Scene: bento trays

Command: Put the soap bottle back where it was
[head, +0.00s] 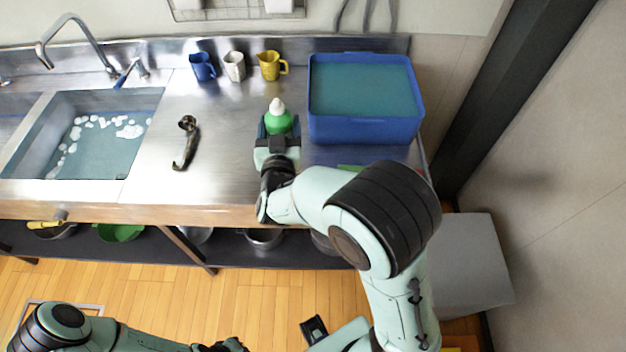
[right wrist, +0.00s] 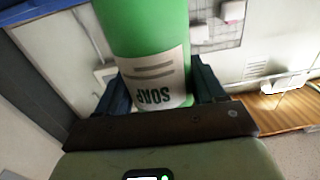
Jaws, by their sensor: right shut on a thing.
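The green soap bottle (head: 279,121) with a white cap is at the counter, just left of the blue tub. In the right wrist view the bottle (right wrist: 150,45) fills the middle, its label reading SOAP upside down. My right gripper (head: 278,127) has its fingers on both sides of the bottle and is shut on it. In the wrist view the fingers (right wrist: 160,88) flank the label. I cannot tell whether the bottle's base touches the counter. My left gripper (head: 228,345) is low in the head view, over the floor, its fingers too small and cut off to read.
The blue tub (head: 365,130) of water stands right of the bottle. Blue (head: 202,67), white (head: 234,66) and yellow (head: 270,66) mugs stand behind. A dark curved object (head: 186,143) lies left, beside the sink (head: 145,97). Steel counter (head: 222,150) between is clear.

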